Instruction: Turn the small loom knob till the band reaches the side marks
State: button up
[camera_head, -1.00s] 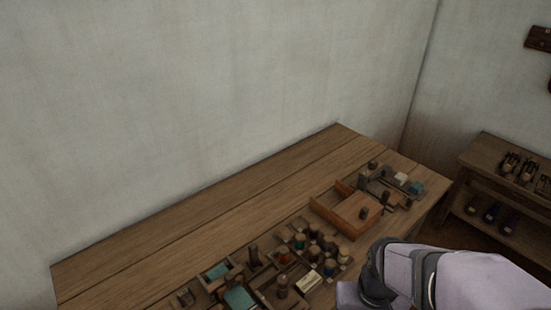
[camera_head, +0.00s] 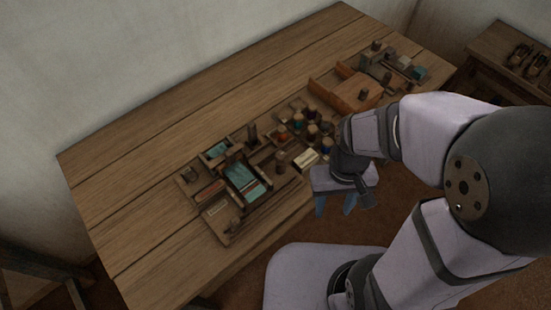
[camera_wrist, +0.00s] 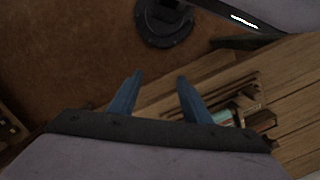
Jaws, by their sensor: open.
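The small loom is a wooden frame with a teal band (camera_head: 243,178) stretched in it, on the front part of the table. The band also shows small in the wrist view (camera_wrist: 221,116), partly behind a finger. Short wooden pegs stand around the frame; I cannot tell which one is the knob, and the side marks are too small to make out. My gripper (camera_head: 335,206) hangs off the table's front edge, to the right of the loom and apart from it. Its blue fingers (camera_wrist: 160,78) are spread with nothing between them.
Several spools and pegs (camera_head: 312,132) stand close to the loom's right. An orange-brown wooden box (camera_head: 355,92) sits farther right. The rear and left of the wooden table (camera_head: 180,120) are bare. A side bench (camera_head: 510,50) stands at the upper right.

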jog(key=w+a+f+n, duration=0.2)
jog(key=w+a+f, duration=0.1)
jog(key=w+a, duration=0.15)
notch_tip(320, 180, up, 6)
jog(key=f+n+t+b, duration=0.1)
jog(key=n+t, duration=0.1)
jog(key=n, duration=0.2)
send_over(281, 155)
jog(key=w, duration=0.1)
jog(key=shift+a+r, duration=0.25)
jog(key=shift+a, duration=0.05)
jog(key=shift+r+n, duration=0.3)
jog(key=shift+n, duration=0.4)
jog(key=shift+s+d+n+g, duration=0.15)
jog(key=shift+s+n+g, duration=0.2)
jog(key=shift+n+g, duration=0.05)
jog(key=shift+d+n, duration=0.1)
jog(key=shift+n, duration=0.4)
jog(key=shift+f, duration=0.15)
jog(key=shift+s+f+p, duration=0.1)
jog(key=shift+f+p, duration=0.75)
jog(key=shift+f, duration=2.75)
